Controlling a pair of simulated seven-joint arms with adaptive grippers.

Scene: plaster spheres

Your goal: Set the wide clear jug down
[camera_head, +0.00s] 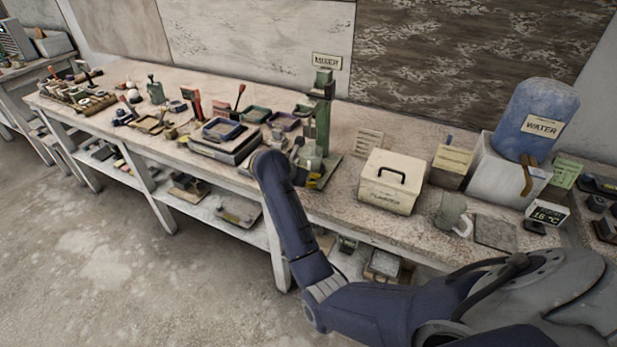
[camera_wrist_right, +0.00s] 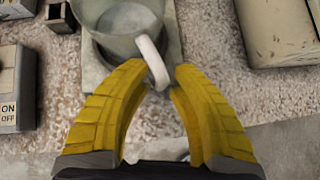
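The wide clear jug (camera_wrist_right: 124,22) shows in the right wrist view, upright on or just over the grey-green base of the mixer (camera_head: 322,115). It has something pale inside and a white handle (camera_wrist_right: 155,62) that points toward me. The yellow fingers of my right gripper (camera_wrist_right: 162,72) are closed in on both sides of the handle, near its lower end. In the head view my right arm reaches to the mixer, and its wrist hides most of the jug and the gripper. My left gripper is not in view.
A cream lidded box (camera_head: 391,182) stands right of the mixer. A grey jug (camera_head: 452,210) with a white handle stands beyond it, beside a flat grey plate (camera_head: 495,232) and the blue water tank (camera_head: 537,118). Trays (camera_head: 222,131) and tools crowd the bench to the left.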

